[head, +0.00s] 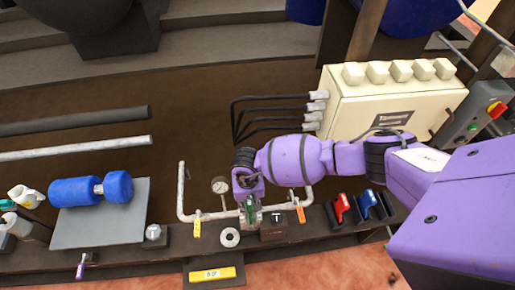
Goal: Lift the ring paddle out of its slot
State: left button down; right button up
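A pale grey ring (229,237), which looks like the ring paddle, is at the front edge of the brown bench, left of a small dark block (273,228). I cannot make out whether it sits in a slot. My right gripper (250,208) points down just above and right of the ring, at a green and metal fitting in the pipe run. The purple wrist hides much of the fingers and the fitting, so I cannot tell whether they are open or touching it. My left gripper is not in view.
A bent grey pipe (181,190) with a round gauge (220,185) stands close to the gripper. A cream box (345,105) with cables is behind. Red (341,208) and blue (366,203) handled items stand right. Blue dumbbell-like rollers (75,191) lie on a grey plate (100,232) left.

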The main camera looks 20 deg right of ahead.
jog(key=shift+w, duration=0.1)
grip_shut()
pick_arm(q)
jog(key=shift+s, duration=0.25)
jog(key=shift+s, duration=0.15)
pick_arm(e)
jog(key=shift+r, duration=0.1)
jog(key=shift+r, duration=0.1)
